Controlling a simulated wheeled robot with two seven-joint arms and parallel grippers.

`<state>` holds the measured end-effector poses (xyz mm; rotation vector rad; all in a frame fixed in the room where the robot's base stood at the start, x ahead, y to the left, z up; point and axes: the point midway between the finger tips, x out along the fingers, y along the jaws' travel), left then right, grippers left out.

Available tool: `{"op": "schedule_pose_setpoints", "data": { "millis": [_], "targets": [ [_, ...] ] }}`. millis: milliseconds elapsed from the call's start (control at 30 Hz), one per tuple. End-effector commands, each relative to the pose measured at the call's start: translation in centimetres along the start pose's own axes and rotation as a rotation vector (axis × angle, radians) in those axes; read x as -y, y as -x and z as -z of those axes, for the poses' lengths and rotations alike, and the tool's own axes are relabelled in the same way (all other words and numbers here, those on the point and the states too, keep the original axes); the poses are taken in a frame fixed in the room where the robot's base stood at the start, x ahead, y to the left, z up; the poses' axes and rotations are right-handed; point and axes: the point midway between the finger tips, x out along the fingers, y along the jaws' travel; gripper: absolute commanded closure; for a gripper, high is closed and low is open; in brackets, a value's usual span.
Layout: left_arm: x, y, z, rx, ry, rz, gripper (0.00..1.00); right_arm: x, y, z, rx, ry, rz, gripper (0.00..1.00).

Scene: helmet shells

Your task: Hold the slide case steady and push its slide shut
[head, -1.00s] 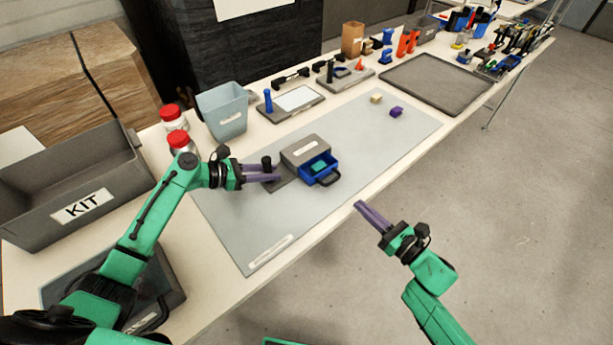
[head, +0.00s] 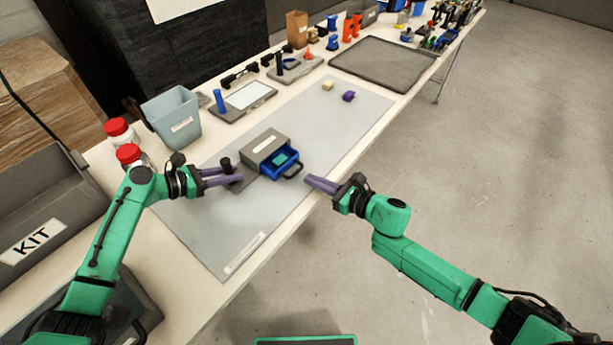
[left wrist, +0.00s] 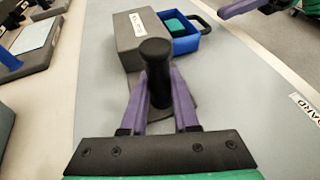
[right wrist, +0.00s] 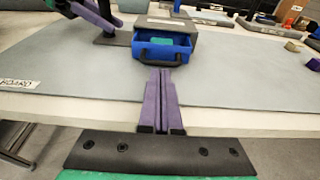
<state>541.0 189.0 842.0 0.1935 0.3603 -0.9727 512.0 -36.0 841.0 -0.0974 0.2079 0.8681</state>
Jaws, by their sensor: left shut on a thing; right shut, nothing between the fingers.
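The slide case has a grey body (head: 267,145) with a pale label and stands on the grey mat. Its blue slide (head: 278,163) sticks out toward the front right, with a green piece (left wrist: 174,26) inside and a dark handle (right wrist: 160,55) on its front. A black knob post (left wrist: 156,70) rises from a flat base plate beside the body. My left gripper (head: 240,174) is shut on the knob post. My right gripper (head: 309,181) is shut and empty at the table's front edge. In the right wrist view its fingers point at the handle; whether they touch it is unclear, but the head view shows a gap.
The mat (head: 215,235) is clear to the front. A yellowish block (head: 328,86) and a purple block (head: 348,96) lie farther back on it. A grey-blue bin (head: 172,117), red-lidded jars (head: 117,131) and a KIT box (head: 35,240) stand left.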

Motion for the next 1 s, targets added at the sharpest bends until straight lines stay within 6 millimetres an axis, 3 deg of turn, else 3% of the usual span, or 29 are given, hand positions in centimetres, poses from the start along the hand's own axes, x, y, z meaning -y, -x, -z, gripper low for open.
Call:
{"op": "schedule_pose_setpoints", "data": {
  "millis": [200,600,900,1000],
  "targets": [
    [0.0,0.0,0.0,0.000,0.000,0.000,1.00,0.0,-2.8,0.0,0.000,-0.001,-0.001,1.00],
    [0.0,0.0,0.0,0.000,0.001,0.001,1.00,0.0,-3.4,-0.1,0.001,0.000,0.000,1.00],
    [0.1,0.0,0.0,0.000,0.000,0.002,1.00,0.1,-8.4,-1.3,0.002,-0.001,0.000,1.00],
    [0.1,0.0,0.0,0.000,0.001,0.002,1.00,0.1,-8.9,-1.3,-0.001,-0.001,0.000,1.00]
  ]
}}
